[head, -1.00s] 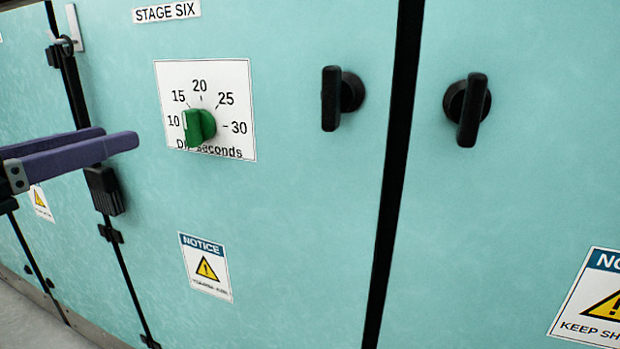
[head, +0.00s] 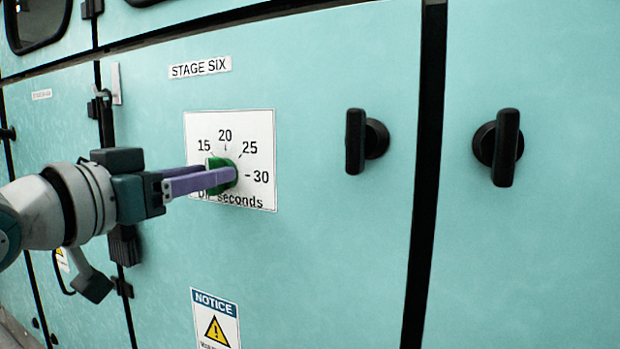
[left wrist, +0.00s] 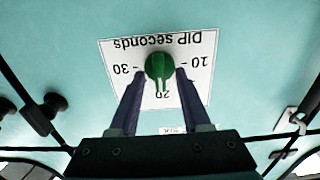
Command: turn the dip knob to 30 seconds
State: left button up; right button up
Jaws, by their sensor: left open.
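The green dip knob (head: 222,162) sits on a white dial plate (head: 262,140) marked in dip seconds, under the STAGE SIX label. My left gripper (head: 225,177) reaches in from the left, its purple fingers at the knob and partly covering it. In the left wrist view the plate is upside down, and the open fingers (left wrist: 158,74) stand on either side of the knob (left wrist: 158,66), with no clear grip on it. There the knob's narrow ridge points down towards the 20. The 10 is hidden in the head view. My right gripper is not in view.
Two black handles (head: 365,141) (head: 497,147) stick out to the right of the dial, across a dark seam (head: 425,180) from each other. A notice sign (head: 214,318) is below. A black latch (head: 123,247) is near my left arm. The panel front between dial and handles is clear.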

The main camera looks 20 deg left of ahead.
pick_arm(q)
jog(key=shift+w, duration=0.25)
jog(key=shift+c, duration=0.4)
grip_shut()
